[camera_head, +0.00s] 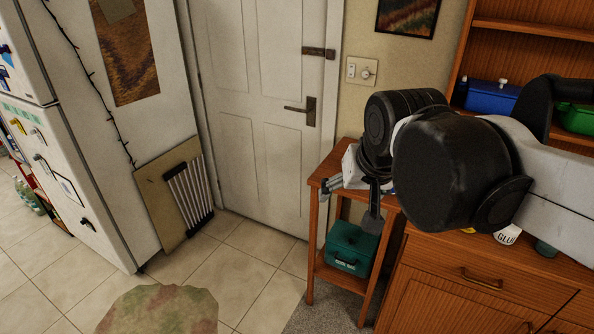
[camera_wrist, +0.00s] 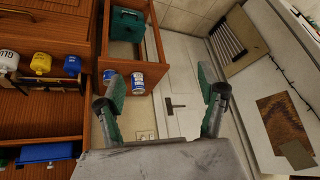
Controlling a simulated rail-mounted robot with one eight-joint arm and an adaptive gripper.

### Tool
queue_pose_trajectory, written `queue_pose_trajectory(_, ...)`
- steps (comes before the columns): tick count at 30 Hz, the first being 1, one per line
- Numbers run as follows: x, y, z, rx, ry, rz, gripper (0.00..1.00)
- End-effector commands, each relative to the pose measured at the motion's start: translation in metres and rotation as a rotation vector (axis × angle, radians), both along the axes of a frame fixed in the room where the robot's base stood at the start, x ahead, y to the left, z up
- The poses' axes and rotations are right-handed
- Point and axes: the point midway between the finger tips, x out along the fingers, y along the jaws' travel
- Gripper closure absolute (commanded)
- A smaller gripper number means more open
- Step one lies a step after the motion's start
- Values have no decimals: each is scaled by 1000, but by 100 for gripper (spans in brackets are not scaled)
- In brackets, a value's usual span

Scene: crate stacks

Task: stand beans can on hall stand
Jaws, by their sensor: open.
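The hall stand (camera_head: 313,235) is a narrow wooden stand beside the door, and its frame also shows in the wrist view (camera_wrist: 155,42). My gripper (camera_head: 350,203) is over the stand in the head view. In the wrist view its two fingers (camera_wrist: 163,96) are spread wide with nothing between them. Two small blue-and-white cans, one at the left (camera_wrist: 108,75) and one at the right (camera_wrist: 137,82), are at the stand's upper part beside the left finger. Their labels are too small to read, so I cannot tell which, if either, is the beans can.
A green box (camera_head: 349,250) sits on the stand's lower shelf. A sideboard (camera_head: 470,285) adjoins on the right, with a glue bottle (camera_wrist: 8,62), a yellow container (camera_wrist: 40,63) and a blue item (camera_wrist: 72,65) on it. Blue (camera_head: 490,97) and green (camera_head: 573,118) boxes are on its shelf.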

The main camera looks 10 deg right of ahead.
Motion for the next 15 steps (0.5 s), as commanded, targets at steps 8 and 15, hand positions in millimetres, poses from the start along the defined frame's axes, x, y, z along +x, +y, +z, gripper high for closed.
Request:
queue_pose_trajectory(8, -58, 15, -43, -62, -62, 147, 28)
queue_pose_trajectory(15, -71, 18, -55, -81, -78, 186, 28)
